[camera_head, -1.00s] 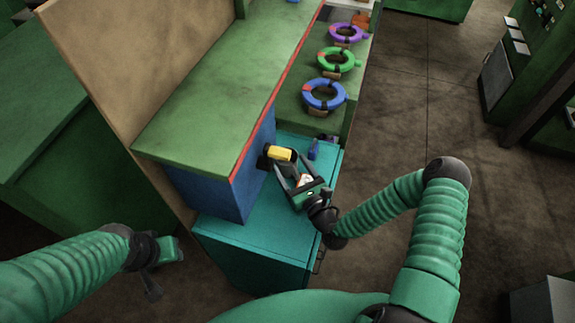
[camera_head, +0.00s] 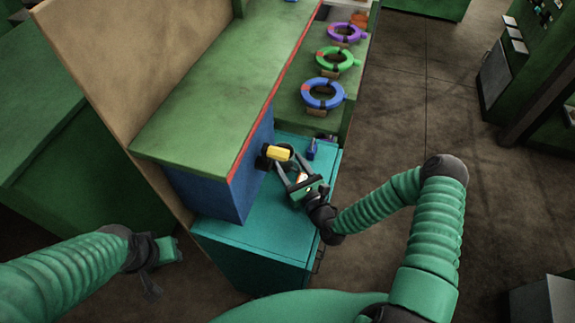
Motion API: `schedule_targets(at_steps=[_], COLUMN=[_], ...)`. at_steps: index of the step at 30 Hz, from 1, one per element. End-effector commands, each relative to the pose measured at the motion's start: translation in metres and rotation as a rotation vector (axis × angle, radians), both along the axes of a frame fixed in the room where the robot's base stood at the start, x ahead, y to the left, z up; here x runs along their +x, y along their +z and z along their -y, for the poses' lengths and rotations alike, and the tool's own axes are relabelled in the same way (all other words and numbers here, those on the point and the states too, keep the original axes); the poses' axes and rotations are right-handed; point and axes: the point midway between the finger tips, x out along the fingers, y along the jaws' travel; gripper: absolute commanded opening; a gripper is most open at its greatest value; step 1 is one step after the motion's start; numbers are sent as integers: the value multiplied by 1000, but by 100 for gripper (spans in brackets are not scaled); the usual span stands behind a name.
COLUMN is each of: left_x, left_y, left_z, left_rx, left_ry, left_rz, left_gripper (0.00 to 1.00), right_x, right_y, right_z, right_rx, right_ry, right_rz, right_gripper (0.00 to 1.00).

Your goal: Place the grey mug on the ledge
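I cannot make out a clearly grey mug. A dark object with a yellow, rounded part (camera_head: 278,153) is against the blue wall, below the ledge. The ledge (camera_head: 215,95) appears to be the long green top with a red edge. My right gripper (camera_head: 291,164) is over the teal cabinet, its two dark fingers spread and pointing at the dark and yellow object; whether they touch it is unclear. A small white and orange patch shows between the fingers. My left gripper (camera_head: 176,250) is low at the left, away from the counter, its fingers too small to read.
The teal cabinet top (camera_head: 255,235) is mostly bare. A small blue item (camera_head: 312,149) stands near its back. Blue (camera_head: 323,93), green (camera_head: 335,58) and purple (camera_head: 343,32) rings lie on the green shelf behind. A tan panel (camera_head: 120,70) borders the ledge's left.

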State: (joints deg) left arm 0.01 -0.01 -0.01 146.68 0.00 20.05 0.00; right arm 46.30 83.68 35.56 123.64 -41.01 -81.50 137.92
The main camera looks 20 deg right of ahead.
Motion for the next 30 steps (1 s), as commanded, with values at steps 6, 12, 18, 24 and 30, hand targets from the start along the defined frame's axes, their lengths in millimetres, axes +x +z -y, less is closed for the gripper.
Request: schedule_targets(at_steps=[6, 12, 18, 24, 30], left_x=[0, 0, 0, 0, 0], left_y=[-6, -7, -12, -21, -29], left_z=[0, 0, 0, 0, 0], left_rx=[0, 0, 0, 0, 0], left_ry=[0, 0, 0, 0, 0], left_rz=[0, 0, 0, 0, 0], left_gripper=[36, 36, 36, 36, 36], right_x=[-2, -3, -8, -36, -75], right_y=[14, 49, 69, 67, 69], right_z=[4, 3, 14, 56, 114], right_rx=[1, 1, -2, -2, -5], right_ry=[-2, 0, -5, -9, -11], right_rz=[3, 5, 0, -2, 0], right_gripper=[0, 0, 0, 0, 0])
